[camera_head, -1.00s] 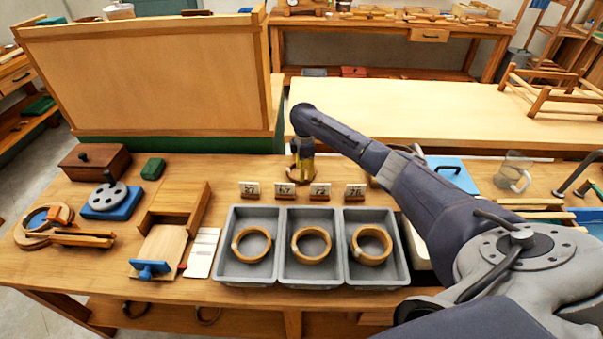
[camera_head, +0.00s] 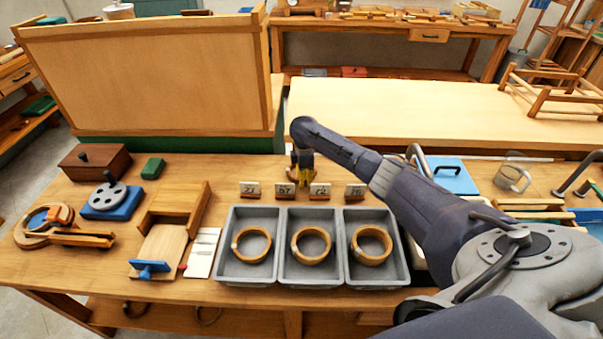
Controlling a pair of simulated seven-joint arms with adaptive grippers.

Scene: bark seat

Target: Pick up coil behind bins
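My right gripper (camera_head: 302,174) points down behind the number cards, at the back of the three grey bins. It is small and dark there, with yellowish parts, and I cannot tell whether its fingers are open or shut. No coil behind the bins can be made out clearly; the gripper and cards cover that spot. Each bin holds one tan coil: the left bin (camera_head: 230,275), the middle bin (camera_head: 310,279) and the right bin (camera_head: 375,276). My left gripper is not in view.
Several number cards (camera_head: 250,189) stand in a row behind the bins. A green block (camera_head: 153,168), a brown box (camera_head: 95,161) and a wooden holder (camera_head: 180,208) lie to the left. A blue-lidded item (camera_head: 452,176) and a clear mug (camera_head: 512,177) stand to the right.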

